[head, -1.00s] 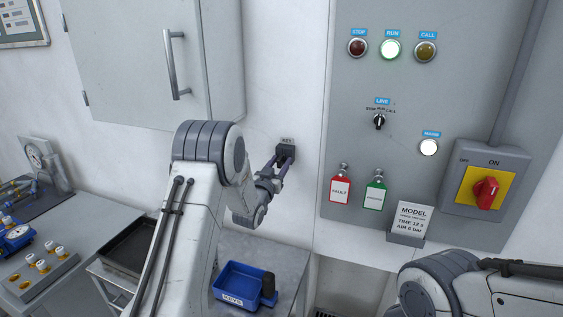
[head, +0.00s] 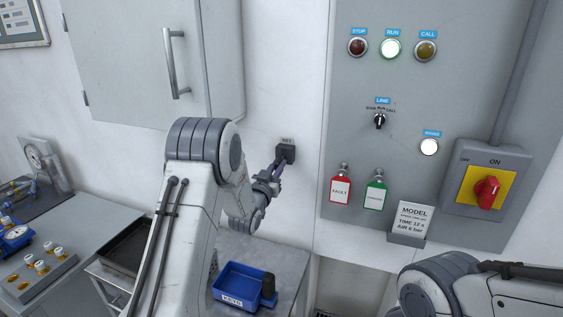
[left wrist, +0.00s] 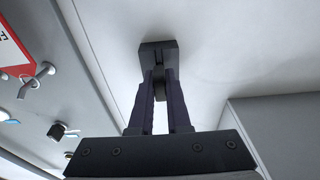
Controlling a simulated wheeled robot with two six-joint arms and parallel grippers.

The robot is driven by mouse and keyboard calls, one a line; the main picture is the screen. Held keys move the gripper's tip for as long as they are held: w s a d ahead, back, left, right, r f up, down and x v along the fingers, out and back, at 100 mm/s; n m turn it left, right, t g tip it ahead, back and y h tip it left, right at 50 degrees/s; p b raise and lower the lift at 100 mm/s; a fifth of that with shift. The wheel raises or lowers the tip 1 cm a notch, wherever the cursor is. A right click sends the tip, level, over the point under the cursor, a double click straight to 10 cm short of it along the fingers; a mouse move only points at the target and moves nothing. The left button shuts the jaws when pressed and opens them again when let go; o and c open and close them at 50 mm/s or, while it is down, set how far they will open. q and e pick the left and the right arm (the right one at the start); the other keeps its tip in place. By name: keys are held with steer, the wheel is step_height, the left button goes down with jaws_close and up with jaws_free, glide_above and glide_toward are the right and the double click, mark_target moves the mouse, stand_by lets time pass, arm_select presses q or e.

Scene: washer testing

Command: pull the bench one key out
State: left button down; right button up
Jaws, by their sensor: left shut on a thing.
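The key switch box (head: 286,152), small, dark and labelled KEY, is mounted on the white wall left of the grey control panel. In the left wrist view the same box (left wrist: 158,54) is at the top middle. My left gripper (head: 277,164) reaches up to the box from below. Its fingers (left wrist: 159,88) are shut on a dark key (left wrist: 158,76) at the face of the box. The key is mostly hidden between the fingers, and I cannot tell how deep it sits. My right arm shows at the lower right, but its gripper is out of view.
A blue tray labelled KEYS (head: 228,283) stands on the metal bench (head: 291,262) below. The control panel (head: 350,80) with lamps, a selector, tags and a red switch is at the right. A grey cabinet (head: 130,60) hangs upper left.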

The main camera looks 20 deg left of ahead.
arm_select(q)
steer(key=shift+s+f+b, duration=0.15)
steer(key=shift+s+b, duration=0.2)
steer(key=shift+s, duration=0.5)
steer(key=shift+s+f+b, duration=0.1)
steer(key=shift+s+b, duration=0.2)
steer(key=shift+s, duration=0.5)
steer(key=s+b, duration=0.3)
steer(key=s, duration=0.4)
steer(key=shift+a+f, duration=0.15)
steer(key=shift+f, duration=0.25)
